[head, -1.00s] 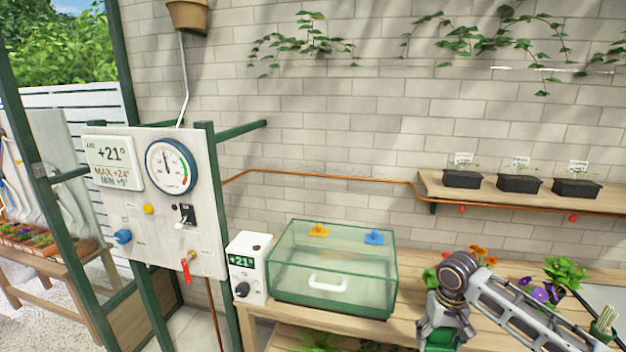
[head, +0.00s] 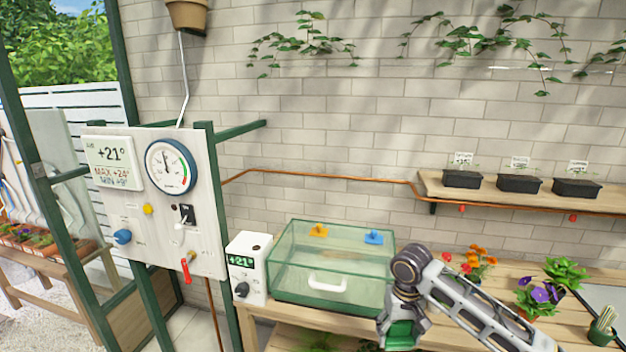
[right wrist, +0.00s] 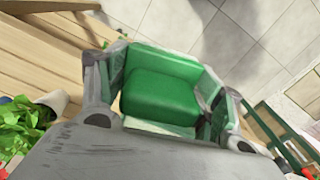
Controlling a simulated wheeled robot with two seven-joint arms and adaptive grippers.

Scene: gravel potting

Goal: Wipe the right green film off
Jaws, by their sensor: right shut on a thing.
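A glass box (head: 300,262) with green edges and a white front handle (head: 328,281) stands on the wooden bench. Its panes look pale green and hazy; I cannot make out a separate film on the right. My right gripper (head: 400,337) is low at the front right of the box, its arm coming in from the right. It is shut on a green block (right wrist: 160,95), perhaps a sponge, which fills the space between its fingers in the right wrist view. The gripper hides part of the box's right side, and I cannot tell whether they touch. My left gripper is out of view.
A white thermostat (head: 249,268) stands left of the box, next to a gauge panel (head: 152,210). Orange flowers (head: 482,255), purple flowers (head: 540,292) and a small cactus pot (head: 603,328) stand on the bench at right. Seedling trays (head: 519,184) sit on the wall shelf.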

